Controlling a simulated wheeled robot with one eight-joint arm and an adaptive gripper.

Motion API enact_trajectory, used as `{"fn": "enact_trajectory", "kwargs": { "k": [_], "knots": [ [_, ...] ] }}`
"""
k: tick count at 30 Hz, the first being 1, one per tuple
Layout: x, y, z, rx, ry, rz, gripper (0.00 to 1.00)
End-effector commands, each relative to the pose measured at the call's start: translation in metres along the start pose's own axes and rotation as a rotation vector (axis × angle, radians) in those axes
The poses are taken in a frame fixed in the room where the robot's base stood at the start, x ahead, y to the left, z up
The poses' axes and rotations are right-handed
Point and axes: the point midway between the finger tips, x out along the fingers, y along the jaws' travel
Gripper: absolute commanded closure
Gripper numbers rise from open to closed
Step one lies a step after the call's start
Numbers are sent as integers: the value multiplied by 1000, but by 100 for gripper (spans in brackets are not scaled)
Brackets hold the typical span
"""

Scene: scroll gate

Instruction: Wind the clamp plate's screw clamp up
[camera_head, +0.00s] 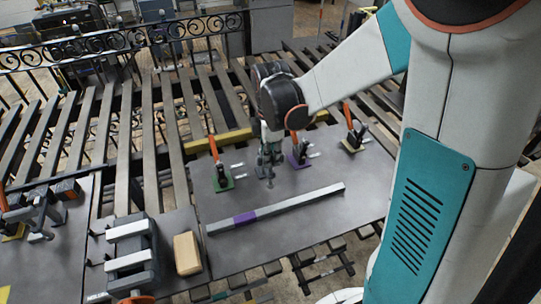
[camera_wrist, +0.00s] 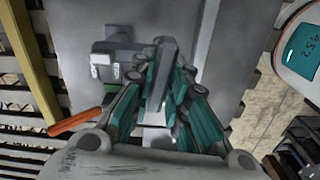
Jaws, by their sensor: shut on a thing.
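My gripper (camera_head: 268,158) is shut on a grey bar-like part (camera_wrist: 160,75), low over the grey plate (camera_head: 300,225) on the slatted bench. Its fingers (camera_wrist: 160,100) close around the part in the wrist view; the part's far end sticks out between them. I cannot tell whether this part belongs to the screw clamp or is loose. A toggle clamp with an orange handle and green base (camera_head: 222,178) stands just left of my gripper. A purple-based one (camera_head: 299,160) is just right of it, and a yellow-based one (camera_head: 352,143) further right.
A long grey bar with a purple band (camera_head: 290,205) lies across the plate's front. A vise (camera_head: 130,255) and a tan block (camera_head: 187,253) are at front left. Another plate with dark clamp parts (camera_head: 40,215) is at far left. A scrollwork railing (camera_head: 90,50) runs behind.

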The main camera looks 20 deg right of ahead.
Motion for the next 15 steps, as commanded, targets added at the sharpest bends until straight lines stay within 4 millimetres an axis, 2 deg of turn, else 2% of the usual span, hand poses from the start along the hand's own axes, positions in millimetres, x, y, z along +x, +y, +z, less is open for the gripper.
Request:
{"fn": "enact_trajectory", "kwargs": {
  "k": [6, 15],
  "knots": [
    [2, -1, 0, -193, 0, -2, 100],
    [1, -2, 0, -393, 0, -2, 100]
  ]
}}
